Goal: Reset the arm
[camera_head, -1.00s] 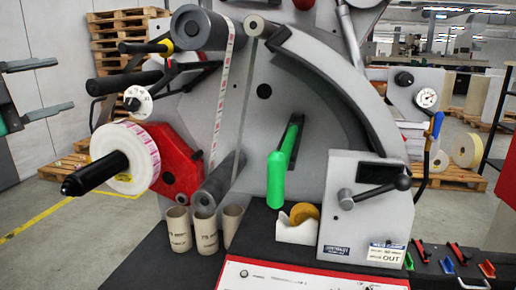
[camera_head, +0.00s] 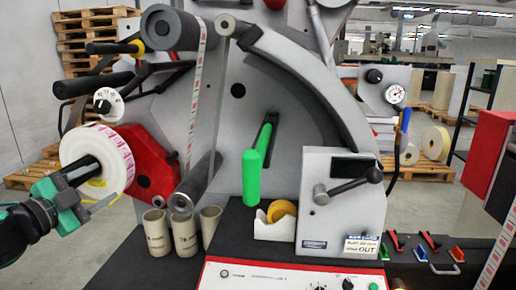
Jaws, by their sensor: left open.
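My right gripper is not in view.
Cardboard cores (camera_head: 185,233) stand below the roller. A holder (camera_head: 275,229) with a tape roll is right of them. A grey control box (camera_head: 335,205) with a black lever stands farther right. A printed strip (camera_head: 496,255) crosses the lower right corner.

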